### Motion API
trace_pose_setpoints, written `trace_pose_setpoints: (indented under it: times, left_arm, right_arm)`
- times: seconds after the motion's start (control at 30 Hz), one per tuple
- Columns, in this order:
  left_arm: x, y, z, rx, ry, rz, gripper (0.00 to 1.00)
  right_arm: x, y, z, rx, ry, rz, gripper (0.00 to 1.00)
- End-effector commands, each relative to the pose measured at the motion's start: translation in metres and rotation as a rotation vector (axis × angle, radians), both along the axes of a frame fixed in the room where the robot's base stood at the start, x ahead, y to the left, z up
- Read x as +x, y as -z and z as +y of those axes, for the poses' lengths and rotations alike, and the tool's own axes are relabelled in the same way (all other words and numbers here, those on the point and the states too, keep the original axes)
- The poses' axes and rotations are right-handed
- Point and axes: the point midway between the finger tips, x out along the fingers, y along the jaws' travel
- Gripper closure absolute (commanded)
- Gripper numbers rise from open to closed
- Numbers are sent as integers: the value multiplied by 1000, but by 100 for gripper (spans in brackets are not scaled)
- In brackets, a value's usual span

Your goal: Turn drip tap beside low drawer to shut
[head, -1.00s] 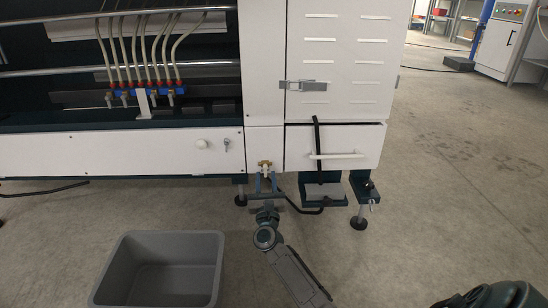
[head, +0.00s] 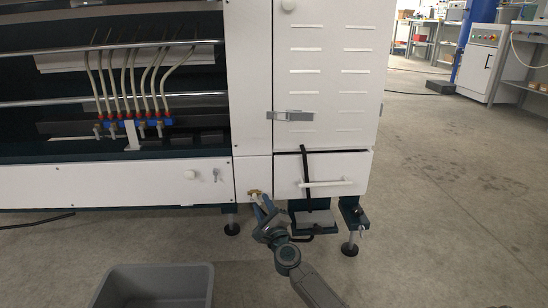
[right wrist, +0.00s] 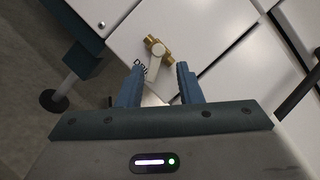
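The drip tap (head: 254,194) is a small brass fitting on the white panel just left of the low drawer (head: 322,176). In the right wrist view the tap (right wrist: 158,46) shows a brass body and a pale lever (right wrist: 154,68) that points down in the picture. My right gripper (head: 262,205) is at the tap, tilted to the upper left. Its two blue fingers (right wrist: 160,72) are apart, one on each side of the lever; I cannot tell whether they touch it. Dark lettering beside the lever is partly hidden. My left gripper is out of view.
The drawer has a white bar handle (head: 326,183), and a black strap (head: 306,170) hangs across its front. A small pedal-like plate (head: 313,219) sits below. A grey bin (head: 158,284) stands on the floor at front left. The floor at right is clear.

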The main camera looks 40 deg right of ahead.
Motion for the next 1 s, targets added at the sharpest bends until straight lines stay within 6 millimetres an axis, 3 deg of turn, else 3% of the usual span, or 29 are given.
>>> trace_pose_setpoints:
  times: [0.47, 1.0]
  left_arm:
    - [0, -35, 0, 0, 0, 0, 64]
    - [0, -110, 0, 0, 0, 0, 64]
  right_arm:
    - [-2, -13, -4, -233, -1, 144, 68]
    - [-4, -26, -6, -541, -1, 334, 68]
